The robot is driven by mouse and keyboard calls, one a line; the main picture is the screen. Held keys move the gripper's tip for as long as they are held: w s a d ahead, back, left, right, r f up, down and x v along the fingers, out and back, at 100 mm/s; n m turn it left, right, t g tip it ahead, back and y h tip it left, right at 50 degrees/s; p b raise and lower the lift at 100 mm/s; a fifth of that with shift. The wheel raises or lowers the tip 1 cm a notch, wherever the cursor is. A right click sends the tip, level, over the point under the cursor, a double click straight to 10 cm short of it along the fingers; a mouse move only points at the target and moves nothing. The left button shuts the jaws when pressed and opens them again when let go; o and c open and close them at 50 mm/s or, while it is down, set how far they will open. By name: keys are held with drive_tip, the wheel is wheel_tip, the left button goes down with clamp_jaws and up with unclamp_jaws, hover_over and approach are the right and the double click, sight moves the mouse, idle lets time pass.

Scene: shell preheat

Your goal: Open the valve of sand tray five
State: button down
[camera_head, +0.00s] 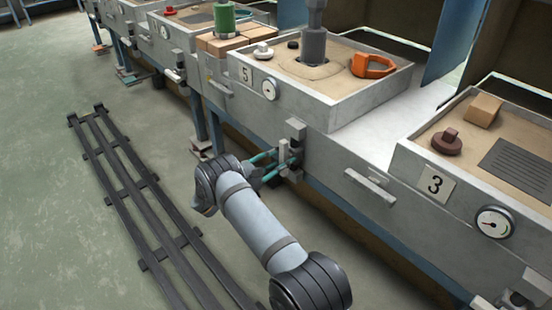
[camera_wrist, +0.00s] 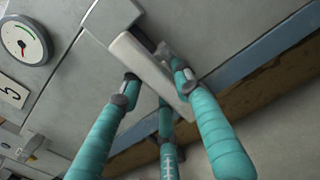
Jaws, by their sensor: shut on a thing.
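Sand tray five (camera_head: 345,105) is a grey box with a "5" label (camera_head: 245,74) and a round gauge (camera_head: 269,89) on its front. Its valve has a pale grey bar handle (camera_head: 283,152) below a bracket, low on the front. The handle also shows in the wrist view (camera_wrist: 145,62), slanting down to the right. My gripper (camera_head: 285,163), with teal fingers, is at the handle. In the wrist view my gripper (camera_wrist: 155,78) has fingers on both sides of the handle and is shut on it. The fingers hide part of the valve.
Sand tray three (camera_head: 407,160) stands to the right, with its own gauge (camera_head: 494,222). A grey drawer-like handle (camera_head: 370,187) sticks out between them. On tray five are a grey cylinder (camera_head: 313,46) and an orange clamp-like piece (camera_head: 373,66). Dark rails (camera_head: 120,160) lie on the floor at left.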

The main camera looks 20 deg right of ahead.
drive_tip(key=shift+w+a, duration=0.2)
drive_tip(key=shift+w, duration=0.05)
drive_tip(key=c, duration=1.6)
unclamp_jaws()
drive_tip(key=shift+o, duration=1.3)
drive_tip(key=shift+s+d, duration=0.1)
drive_tip(key=v, duration=1.2)
